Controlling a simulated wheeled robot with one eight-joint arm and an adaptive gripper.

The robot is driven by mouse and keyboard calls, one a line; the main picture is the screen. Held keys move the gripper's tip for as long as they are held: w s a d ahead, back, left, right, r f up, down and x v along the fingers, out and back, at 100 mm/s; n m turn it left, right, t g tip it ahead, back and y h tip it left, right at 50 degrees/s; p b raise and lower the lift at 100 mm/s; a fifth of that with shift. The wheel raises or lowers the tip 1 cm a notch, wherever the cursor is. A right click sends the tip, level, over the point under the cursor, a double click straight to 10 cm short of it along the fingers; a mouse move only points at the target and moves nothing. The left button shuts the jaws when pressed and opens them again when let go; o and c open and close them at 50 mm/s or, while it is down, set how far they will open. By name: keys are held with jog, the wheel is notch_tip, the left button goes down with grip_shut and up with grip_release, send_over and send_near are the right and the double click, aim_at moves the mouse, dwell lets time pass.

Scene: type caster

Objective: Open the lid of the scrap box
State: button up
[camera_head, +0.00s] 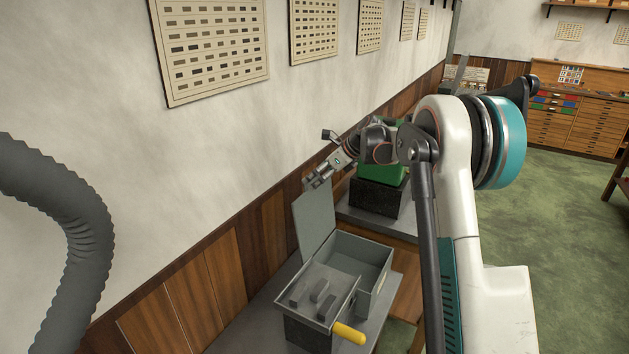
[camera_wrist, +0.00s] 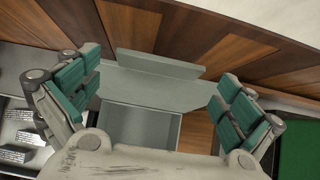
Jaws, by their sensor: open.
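The scrap box (camera_head: 381,277) is a grey metal box on a grey bench. In the head view its lid (camera_head: 315,219) stands raised, close to upright, on the wall side, and the empty-looking inside shows. The wrist view shows the open box (camera_wrist: 138,127) below, with the lid (camera_wrist: 160,64) beyond it. My gripper (camera_head: 319,176) is just above the lid's upper edge in the head view. I cannot tell whether a finger touches the lid.
A yellow handle (camera_head: 349,333) sticks out at the box's front, near several dark blocks (camera_head: 318,291) in a front section. A green machine on a dark base (camera_head: 376,197) stands behind, to the right. The wood-panelled wall (camera_head: 228,265) is close on the left.

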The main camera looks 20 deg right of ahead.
jog(key=v, duration=0.9)
jog(key=shift+s, duration=0.1)
